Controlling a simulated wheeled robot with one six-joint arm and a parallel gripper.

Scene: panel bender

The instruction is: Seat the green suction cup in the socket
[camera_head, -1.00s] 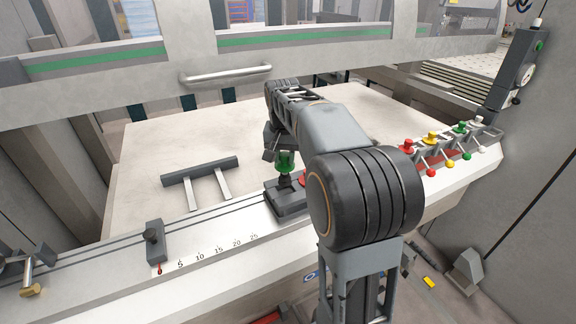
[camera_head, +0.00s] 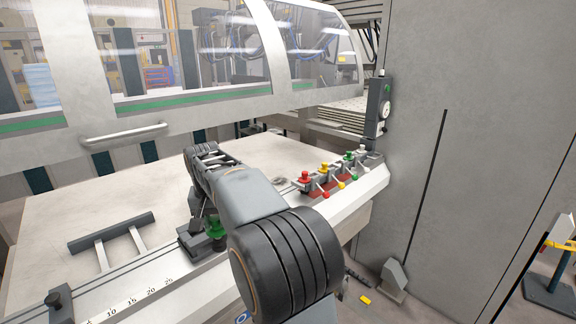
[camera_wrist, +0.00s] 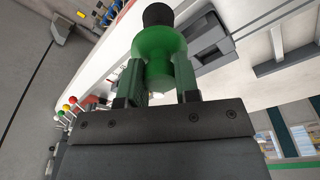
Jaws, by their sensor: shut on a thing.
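The green suction cup (camera_head: 217,229) is in my gripper, near the dark block at the table's front rail. In the wrist view the cup (camera_wrist: 160,46) has a green body and a black end, and my gripper (camera_wrist: 158,76) is shut on it with a finger on each side. The dark block (camera_head: 191,243) lies just left of the cup in the head view; the block also shows beyond the cup in the wrist view (camera_wrist: 208,42). My arm hides part of the block. I cannot make out the socket opening or whether the cup touches the block.
A rack on the right holds red (camera_head: 305,178), yellow (camera_head: 323,170), green (camera_head: 349,156) and white pieces with coloured ball levers. A dark T-shaped bar (camera_head: 112,232) lies on the table at left. A grey wall (camera_head: 480,130) stands on the right.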

